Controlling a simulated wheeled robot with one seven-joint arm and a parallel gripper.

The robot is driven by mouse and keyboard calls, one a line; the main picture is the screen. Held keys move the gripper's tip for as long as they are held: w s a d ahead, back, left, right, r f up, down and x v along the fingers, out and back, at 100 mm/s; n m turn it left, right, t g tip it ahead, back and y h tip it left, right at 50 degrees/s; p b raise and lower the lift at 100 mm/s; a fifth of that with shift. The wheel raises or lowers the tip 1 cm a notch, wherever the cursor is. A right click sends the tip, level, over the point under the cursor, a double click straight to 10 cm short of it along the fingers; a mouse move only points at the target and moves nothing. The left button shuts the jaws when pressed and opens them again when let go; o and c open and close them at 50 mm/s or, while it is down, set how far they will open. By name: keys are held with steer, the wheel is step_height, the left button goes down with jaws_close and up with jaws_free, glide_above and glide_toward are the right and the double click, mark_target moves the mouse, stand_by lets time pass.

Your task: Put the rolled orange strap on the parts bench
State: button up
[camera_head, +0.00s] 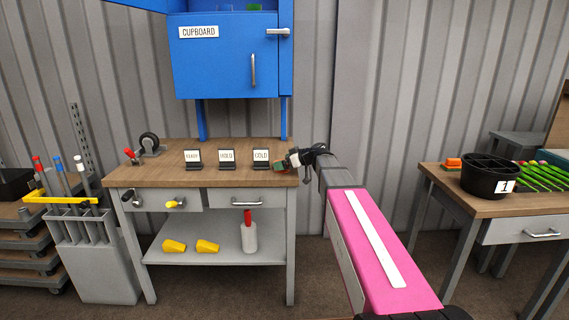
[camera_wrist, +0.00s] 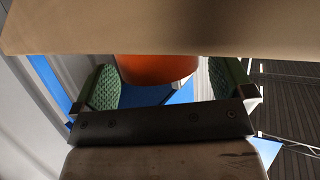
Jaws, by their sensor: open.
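My gripper (camera_head: 282,166) is at the right end of the wooden workbench (camera_head: 170,150) under the cupboard, just right of the COLD sign. In the wrist view my gripper (camera_wrist: 166,82) has its two green-padded fingers wide apart. A smooth, rounded orange thing (camera_wrist: 157,68), which looks like the rolled orange strap, is between them, with gaps at both sides. It meets the wooden surface (camera_wrist: 150,28) at the top of that view; part of it is hidden. In the head view it is hardly visible behind the gripper. No label shows which bench is the parts bench.
Signs, one reading HOLD (camera_head: 227,159), stand along the workbench. The blue cupboard (camera_head: 226,55) hangs above. A right bench (camera_head: 440,182) holds a black divided pot (camera_head: 480,178) marked 1, a small orange item (camera_head: 453,162) and green-stemmed tulips (camera_head: 540,175). A grey tool rack (camera_head: 90,250) stands left.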

steer(key=v, duration=1.2)
steer(key=s+d+f+m+g+h, duration=0.1)
steer(key=s+f+m+g+h, duration=0.2)
steer(key=s+f, duration=0.9)
steer(key=s+d+f+m+g+h, duration=0.2)
steer(key=s+f+m+g+h, duration=0.2)
steer(key=s+f+m+h, duration=0.4)
steer(key=s+f, duration=0.5)
steer(key=f, duration=0.6)
steer(key=shift+s+f+m+h, duration=0.15)
steer(key=shift+f+m+h, duration=0.05)
steer(key=shift+m+h, duration=0.1)
